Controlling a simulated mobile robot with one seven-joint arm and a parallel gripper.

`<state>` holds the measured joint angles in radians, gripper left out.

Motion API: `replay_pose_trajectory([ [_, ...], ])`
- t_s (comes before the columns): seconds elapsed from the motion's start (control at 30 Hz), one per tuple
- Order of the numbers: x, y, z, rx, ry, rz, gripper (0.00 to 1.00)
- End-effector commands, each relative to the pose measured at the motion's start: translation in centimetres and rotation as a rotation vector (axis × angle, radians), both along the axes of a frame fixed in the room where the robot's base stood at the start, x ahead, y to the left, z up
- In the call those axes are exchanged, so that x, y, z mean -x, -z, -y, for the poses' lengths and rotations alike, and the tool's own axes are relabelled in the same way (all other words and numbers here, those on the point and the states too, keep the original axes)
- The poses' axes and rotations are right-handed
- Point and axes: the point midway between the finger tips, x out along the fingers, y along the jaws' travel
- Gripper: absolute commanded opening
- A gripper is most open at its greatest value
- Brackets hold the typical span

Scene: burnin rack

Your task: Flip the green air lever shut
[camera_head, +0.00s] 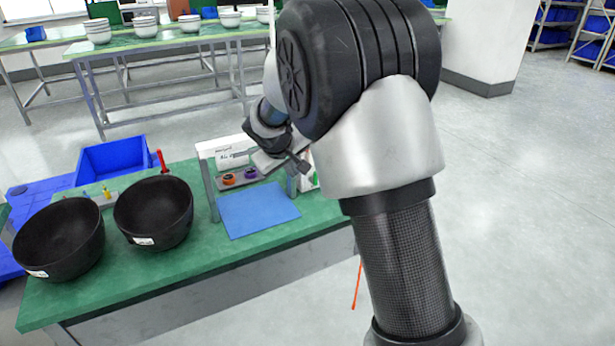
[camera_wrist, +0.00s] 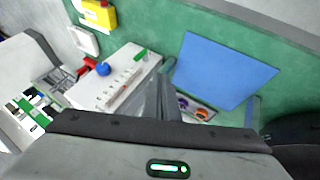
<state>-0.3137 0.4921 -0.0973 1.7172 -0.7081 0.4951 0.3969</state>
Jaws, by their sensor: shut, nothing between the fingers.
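The green lever (camera_wrist: 141,55) shows in the wrist view on a white box (camera_wrist: 118,88). It is a small green bar at the box's far right end. My gripper (camera_wrist: 163,82) is shut and empty, with its grey fingers just right of the box and apart from the lever. In the head view my gripper (camera_head: 303,166) hangs over the right end of the green table, in front of the white box. A small green spot (camera_head: 315,177) shows at that end, but I cannot tell if it is the lever.
A blue knob (camera_wrist: 103,69) and a red handle (camera_wrist: 85,67) sit near the lever. A blue mat (camera_head: 258,208), an orange ring (camera_head: 229,179) and a purple ring (camera_head: 250,173) lie beside grey posts. Two black bowls (camera_head: 153,213) stand at left.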

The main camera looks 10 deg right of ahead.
Motion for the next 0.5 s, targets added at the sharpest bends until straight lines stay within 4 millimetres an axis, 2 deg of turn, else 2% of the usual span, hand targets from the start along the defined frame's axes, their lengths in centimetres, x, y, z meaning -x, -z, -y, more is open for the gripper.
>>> replay_pose_trajectory([
  [0.27,-0.1,0.2,0.1,0.0,0.002,-0.002,0.0],
  [0.37,-0.5,0.9,0.3,0.001,0.003,-0.002,0.0],
  [0.5,-1.8,2.9,0.9,0.001,0.002,-0.003,0.0],
])
